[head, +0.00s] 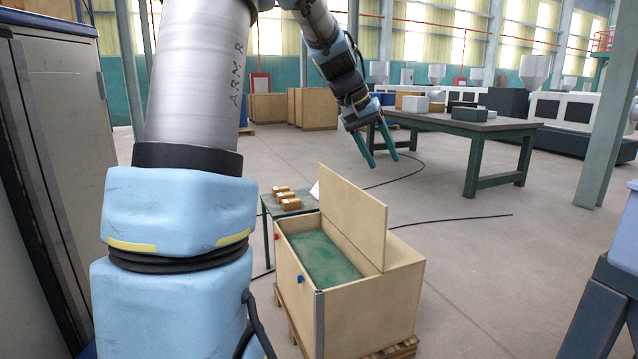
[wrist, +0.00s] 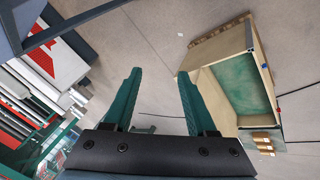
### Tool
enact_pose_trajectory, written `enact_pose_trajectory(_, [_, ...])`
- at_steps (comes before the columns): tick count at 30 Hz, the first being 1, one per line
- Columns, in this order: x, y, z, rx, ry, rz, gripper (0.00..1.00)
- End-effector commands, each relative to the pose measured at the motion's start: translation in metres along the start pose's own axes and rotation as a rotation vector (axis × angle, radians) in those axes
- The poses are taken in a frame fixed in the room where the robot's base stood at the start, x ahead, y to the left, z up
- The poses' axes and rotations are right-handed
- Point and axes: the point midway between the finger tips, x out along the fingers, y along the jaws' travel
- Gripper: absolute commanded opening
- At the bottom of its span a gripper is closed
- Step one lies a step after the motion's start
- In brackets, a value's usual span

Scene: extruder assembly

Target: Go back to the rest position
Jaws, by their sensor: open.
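My gripper (head: 378,160) hangs in the air at the upper middle of the head view, beyond and above the open wooden crate. Its two green fingers are spread apart with nothing between them. The wrist view also shows my gripper (wrist: 160,100), with bare floor between the fingertips. My arm runs up the left of the head view and bends over to the gripper.
A wooden crate (head: 368,315) with a raised lid and green inside stands on a pallet. Beside it, a small table (head: 270,204) bears several orange-brown boxes (head: 287,200). A green workbench (head: 470,128) with boxes stands behind. Cables (head: 450,219) cross the otherwise open floor.

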Motion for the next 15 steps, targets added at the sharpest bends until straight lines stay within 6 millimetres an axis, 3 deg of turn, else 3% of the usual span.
enact_pose_trajectory(3, [0.017, -0.058, 0.066, -0.090, -0.037, -0.154, 0.57])
enact_pose_trajectory(7, [0.027, -0.111, 0.142, -0.164, -0.067, -0.297, 0.57])
enact_pose_trajectory(12, [0.032, -0.151, 0.230, -0.215, -0.094, -0.415, 0.57])
enact_pose_trajectory(15, [0.033, -0.160, 0.263, -0.229, -0.102, -0.447, 0.57])
